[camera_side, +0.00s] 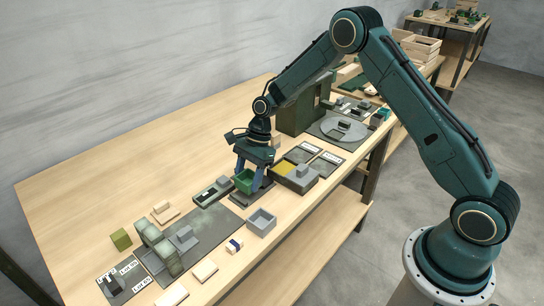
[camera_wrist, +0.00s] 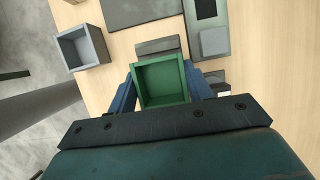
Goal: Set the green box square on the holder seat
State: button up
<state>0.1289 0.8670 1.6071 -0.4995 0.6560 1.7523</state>
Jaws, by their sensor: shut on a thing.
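The green box (camera_side: 244,182) is a small open-topped box. In the wrist view the green box (camera_wrist: 162,84) sits between the two blue fingers of my gripper (camera_wrist: 163,86), its open top facing the camera. My gripper (camera_side: 252,176) is shut on it, pointing down over the table. A dark grey plate (camera_side: 264,192) lies below and beside the box, and grey parts (camera_wrist: 158,46) show just past the box in the wrist view. This may be the holder seat; the box hides most of it. I cannot tell whether the box touches it.
A grey open box (camera_side: 262,222) stands nearby, also in the wrist view (camera_wrist: 84,47). A dark strip with a grey block (camera_side: 211,191) lies left of my gripper. A grey tray with a yellow part (camera_side: 299,182) is to the right. The back left table is clear.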

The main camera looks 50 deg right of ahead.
jog(key=shift+f, duration=1.2)
jog(key=shift+f, duration=0.15)
jog(key=o, duration=1.1)
jog(key=shift+c, duration=0.2)
jog(key=shift+w, duration=0.1)
jog(key=shift+w+r, duration=0.15)
jog(key=shift+r, duration=0.65)
jog(key=shift+s+r, duration=0.15)
jog(key=shift+r, duration=1.2)
jog(key=shift+s+r, duration=0.1)
jog(key=shift+r, duration=1.25)
